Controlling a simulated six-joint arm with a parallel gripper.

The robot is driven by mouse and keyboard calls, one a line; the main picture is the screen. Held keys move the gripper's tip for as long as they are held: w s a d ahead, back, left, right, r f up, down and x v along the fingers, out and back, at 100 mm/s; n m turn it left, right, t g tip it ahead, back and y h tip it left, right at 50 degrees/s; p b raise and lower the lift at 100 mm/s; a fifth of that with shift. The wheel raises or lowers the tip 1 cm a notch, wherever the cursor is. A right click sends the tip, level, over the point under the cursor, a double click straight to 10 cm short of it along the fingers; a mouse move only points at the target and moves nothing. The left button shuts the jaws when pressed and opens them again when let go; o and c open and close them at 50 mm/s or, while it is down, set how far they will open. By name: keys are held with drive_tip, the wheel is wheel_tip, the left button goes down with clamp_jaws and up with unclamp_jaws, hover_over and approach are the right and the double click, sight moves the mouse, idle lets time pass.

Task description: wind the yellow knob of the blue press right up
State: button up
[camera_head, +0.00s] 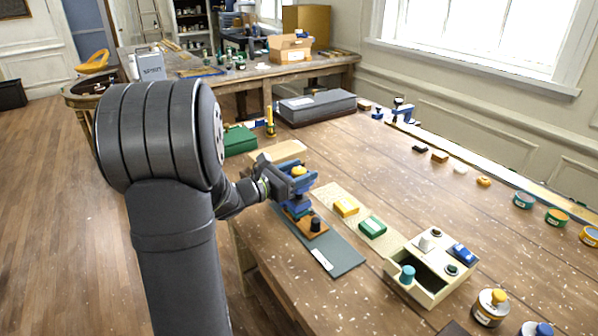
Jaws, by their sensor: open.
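The blue press (298,207) stands at the near left of the wooden table, at the far end of a dark grey mat. It is small here and partly hidden by my gripper. Its yellow knob (299,171) shows at the top, among the gripper's parts. My gripper (300,181) reaches in from the left and is open, with its fingers at the knob. I cannot tell whether the fingers touch the knob. How high the knob is wound cannot be made out.
A brown block with a black knob (315,224) sits on the dark mat (342,258) in front of the press. Yellow (346,207) and green (372,226) blocks lie to the right. A cream box (428,289) stands nearer. A tan block (281,151) lies behind my gripper.

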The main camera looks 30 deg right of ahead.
drive_tip(key=c, duration=1)
drive_tip(key=shift+n+t, duration=0.3)
drive_tip(key=shift+t, duration=0.2)
drive_tip(key=shift+s+n+t+y, duration=0.1)
drive_tip(key=shift+n+t+y, duration=0.2)
drive_tip(key=shift+n+t, duration=0.7)
drive_tip(key=shift+n+t+y, duration=0.6)
drive_tip(key=shift+n+t, duration=0.2)
drive_tip(key=shift+t, duration=0.6)
drive_tip(key=shift+n+t+y, duration=0.6)
drive_tip(key=shift+n+t, duration=0.2)
drive_tip(key=shift+t, duration=0.6)
drive_tip(key=shift+f+t, duration=0.1)
drive_tip(key=shift+t, duration=0.2)
drive_tip(key=o, duration=1)
